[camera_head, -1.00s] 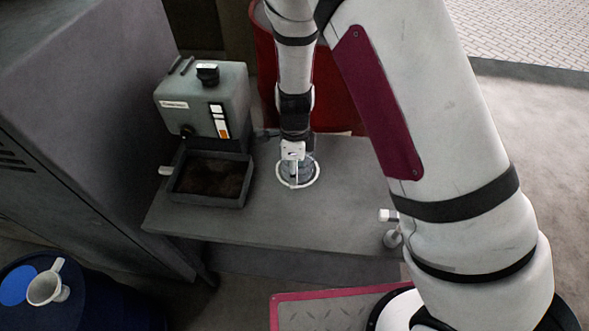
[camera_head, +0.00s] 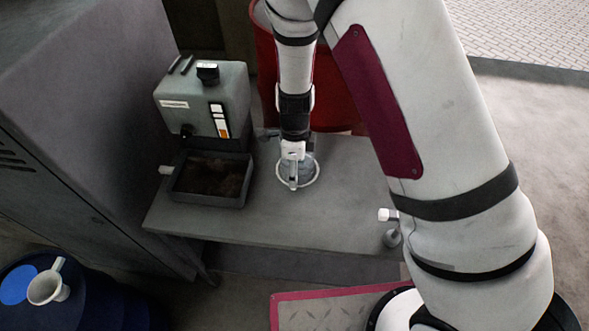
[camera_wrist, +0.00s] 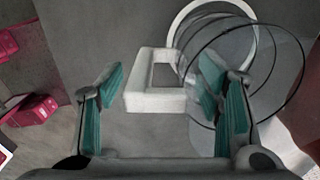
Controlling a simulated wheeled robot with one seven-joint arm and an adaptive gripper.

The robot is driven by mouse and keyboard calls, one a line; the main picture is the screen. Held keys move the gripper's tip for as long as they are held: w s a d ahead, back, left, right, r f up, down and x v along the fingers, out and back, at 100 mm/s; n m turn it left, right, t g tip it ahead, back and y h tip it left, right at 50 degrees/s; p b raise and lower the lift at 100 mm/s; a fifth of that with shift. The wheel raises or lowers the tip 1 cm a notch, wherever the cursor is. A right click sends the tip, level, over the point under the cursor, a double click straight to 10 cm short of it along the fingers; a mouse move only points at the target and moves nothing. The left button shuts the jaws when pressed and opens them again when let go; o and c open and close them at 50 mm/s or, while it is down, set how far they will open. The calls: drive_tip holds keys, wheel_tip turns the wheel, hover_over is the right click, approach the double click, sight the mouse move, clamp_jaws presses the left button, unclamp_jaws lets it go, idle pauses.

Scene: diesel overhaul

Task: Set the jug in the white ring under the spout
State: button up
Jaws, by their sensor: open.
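The clear jug (camera_head: 301,172) stands upright on the bench at the white ring (camera_head: 317,178). In the head view its base looks to lie within the ring; the exact fit is hard to tell. In the wrist view, the jug's round clear walls (camera_wrist: 268,62) overlap the ring (camera_wrist: 212,6), and its white handle (camera_wrist: 155,100) lies between my fingers. My gripper (camera_wrist: 160,82) is open, with teal pads either side of the handle and a clear gap on the left. In the head view my gripper (camera_head: 292,151) is partly hidden by my arm. I cannot make out the spout for sure.
A grey machine (camera_head: 207,100) with a dark tray (camera_head: 205,201) in front stands on the bench left of the jug. A red drum (camera_head: 340,100) is behind. A white cup (camera_head: 45,288) sits on a blue drum at lower left. The bench front (camera_head: 270,225) is clear.

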wheel_tip(320, 180, up, 12)
drive_tip(key=shift+f+p, duration=0.2)
drive_tip(key=shift+p, duration=0.1)
drive_tip(key=s+d+r+n+t+y, duration=0.1)
drive_tip(key=s+d+r+n, duration=0.35)
drive_tip(key=r, duration=0.35)
drive_tip(key=s+d+r+n+t+y, duration=0.1)
drive_tip(key=s+d+r+n, duration=0.3)
drive_tip(key=r, duration=0.5)
drive_tip(key=s+d+r+n+t+h, duration=0.1)
drive_tip(key=s+d+r+n, duration=0.2)
drive_tip(key=s+n, duration=0.3)
drive_tip(key=s+d+r+n+t+h, duration=0.1)
drive_tip(key=s+d+r+n+t, duration=0.1)
drive_tip(key=s+d+r+n, duration=0.2)
drive_tip(key=s+n, duration=0.1)
drive_tip(key=s, duration=0.2)
drive_tip(key=shift+r+n, duration=0.35)
drive_tip(key=shift+r, duration=0.05)
drive_tip(key=shift+s, duration=0.1)
